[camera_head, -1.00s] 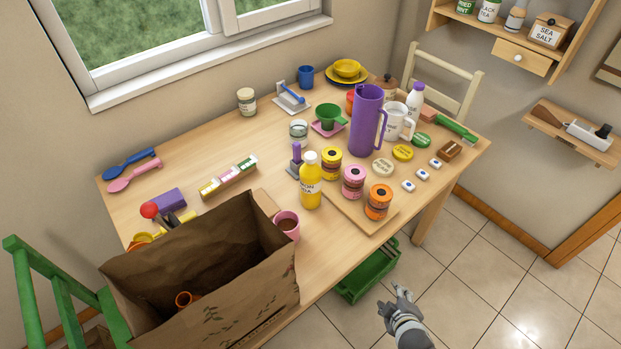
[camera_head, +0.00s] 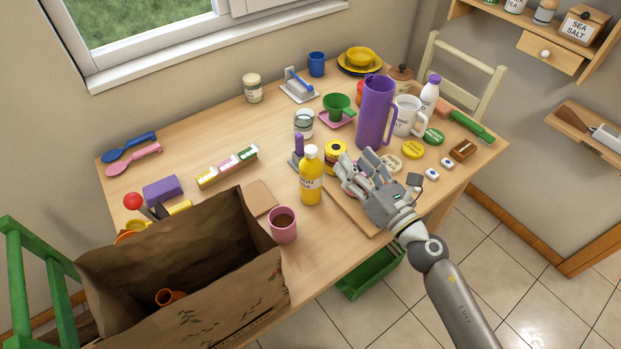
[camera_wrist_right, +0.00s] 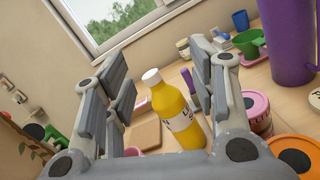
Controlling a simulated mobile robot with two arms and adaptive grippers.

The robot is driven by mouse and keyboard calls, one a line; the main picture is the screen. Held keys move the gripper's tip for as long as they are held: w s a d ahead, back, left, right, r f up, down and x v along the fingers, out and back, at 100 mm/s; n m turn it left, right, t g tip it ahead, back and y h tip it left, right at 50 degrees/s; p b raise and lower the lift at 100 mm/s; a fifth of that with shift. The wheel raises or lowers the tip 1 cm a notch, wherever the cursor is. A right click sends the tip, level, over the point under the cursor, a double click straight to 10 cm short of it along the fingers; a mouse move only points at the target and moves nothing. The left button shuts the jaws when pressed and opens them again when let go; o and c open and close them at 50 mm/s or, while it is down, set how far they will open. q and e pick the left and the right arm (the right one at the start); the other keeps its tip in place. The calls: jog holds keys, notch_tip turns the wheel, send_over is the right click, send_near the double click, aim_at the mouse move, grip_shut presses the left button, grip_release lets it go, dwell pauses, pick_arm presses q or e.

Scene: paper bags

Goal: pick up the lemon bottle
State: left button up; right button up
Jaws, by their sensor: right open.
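The lemon bottle (camera_head: 311,184) is yellow with a white cap and a white label. It stands upright on the table near the front edge, behind the pink cup. My right gripper (camera_head: 358,164) is open and empty to the right of the bottle, over the round tins. In the right wrist view the bottle (camera_wrist_right: 176,112) shows beyond and between the spread fingers of my right gripper (camera_wrist_right: 163,85), apart from them. My left gripper is not in view.
A brown paper bag (camera_head: 190,270) stands at the front left, with a pink cup (camera_head: 283,225) beside it. A purple pitcher (camera_head: 375,112) stands behind my right gripper. A yellow tin (camera_head: 336,156) is close to the bottle's right. A green crate (camera_head: 370,273) is below the table.

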aim_at(316, 154)
jog(key=shift+w+a+f+n+g+y+p, duration=0.25)
jog(key=shift+w+a+f+n+g+y, duration=0.25)
jog(key=shift+w+a+n, duration=0.75)
jog(key=shift+w+a+f+n+g+y+p, duration=0.2)
jog(key=shift+w+a+f+n+g, duration=0.35)
jog(key=shift+w+a, duration=1.15)
jog(key=shift+w+a+f+n+g+y+p, duration=0.35)
jog(key=shift+w+a+f+n, duration=0.55)
jog(key=shift+a, duration=1.1)
jog(key=shift+r, duration=0.15)
jog(key=shift+c, duration=0.4)
grip_shut()
jog(key=shift+r, duration=0.1)
